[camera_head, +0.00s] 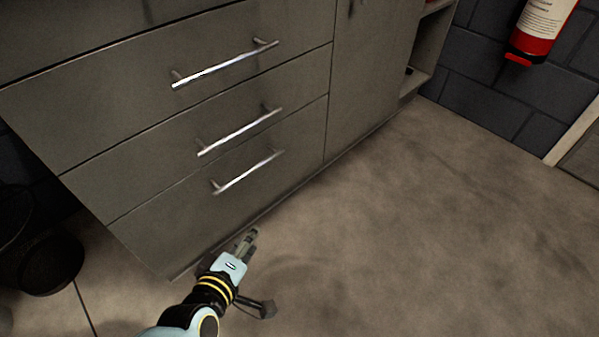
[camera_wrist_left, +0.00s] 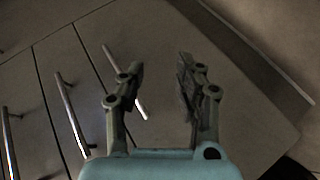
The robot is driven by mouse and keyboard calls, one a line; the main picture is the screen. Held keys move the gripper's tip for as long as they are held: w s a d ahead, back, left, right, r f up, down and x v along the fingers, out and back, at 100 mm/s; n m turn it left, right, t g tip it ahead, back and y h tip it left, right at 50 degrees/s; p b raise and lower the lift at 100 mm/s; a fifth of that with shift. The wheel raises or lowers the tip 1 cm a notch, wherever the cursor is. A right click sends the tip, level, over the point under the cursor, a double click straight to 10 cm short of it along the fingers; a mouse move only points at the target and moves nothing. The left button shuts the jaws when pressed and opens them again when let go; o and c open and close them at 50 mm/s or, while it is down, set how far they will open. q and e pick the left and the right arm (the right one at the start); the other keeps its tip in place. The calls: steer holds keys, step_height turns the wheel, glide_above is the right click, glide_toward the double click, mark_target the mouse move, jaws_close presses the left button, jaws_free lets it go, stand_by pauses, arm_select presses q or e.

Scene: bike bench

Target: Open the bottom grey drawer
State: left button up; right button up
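The bottom grey drawer (camera_head: 205,215) is shut, its front flush with the cabinet, in the head view. Its silver bar handle (camera_head: 248,173) runs along its upper part. My left gripper (camera_head: 250,236) is below and in front of this drawer, apart from the handle. In the left wrist view my left gripper (camera_wrist_left: 159,72) is open with nothing between its fingers. The bottom handle (camera_wrist_left: 141,104) passes behind the left-hand finger there, partly hidden by it. The bottom drawer front (camera_wrist_left: 240,95) fills the area behind the fingers. My right gripper is in neither view.
The middle drawer handle (camera_head: 240,131) and top drawer handle (camera_head: 225,64) sit above, both drawers shut. A cabinet door (camera_head: 370,75) is to the right. A dark round bin (camera_head: 50,262) stands at left. A fire extinguisher (camera_head: 540,28) hangs at upper right. The floor (camera_head: 430,220) is clear.

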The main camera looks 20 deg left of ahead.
mark_target(252, 172)
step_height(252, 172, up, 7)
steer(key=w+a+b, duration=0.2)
steer(key=b, duration=0.4)
arm_select(q)
steer(key=w+a+r+n+t+y, duration=0.1)
steer(key=w+a+n, duration=0.1)
steer(key=w+n, duration=0.1)
steer(key=w+a+r+n+t+y+b, duration=0.1)
steer(key=w+a+n, duration=0.1)
steer(key=w, duration=0.4)
steer(key=w+a+r+n+y, duration=0.1)
steer(key=w+a+n+y, duration=0.1)
steer(key=w, duration=0.3)
steer(key=shift+w+a+n+t+b, duration=0.25)
steer(key=shift+a+n+t+b, duration=0.15)
steer(key=shift+n, duration=0.5)
steer(key=shift+w+a, duration=0.1)
steer(key=shift+w, duration=0.3)
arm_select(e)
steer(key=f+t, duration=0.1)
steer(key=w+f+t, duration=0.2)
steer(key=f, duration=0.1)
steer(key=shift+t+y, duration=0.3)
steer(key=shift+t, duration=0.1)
arm_select(q)
steer(key=shift+r, duration=0.1)
jaws_close()
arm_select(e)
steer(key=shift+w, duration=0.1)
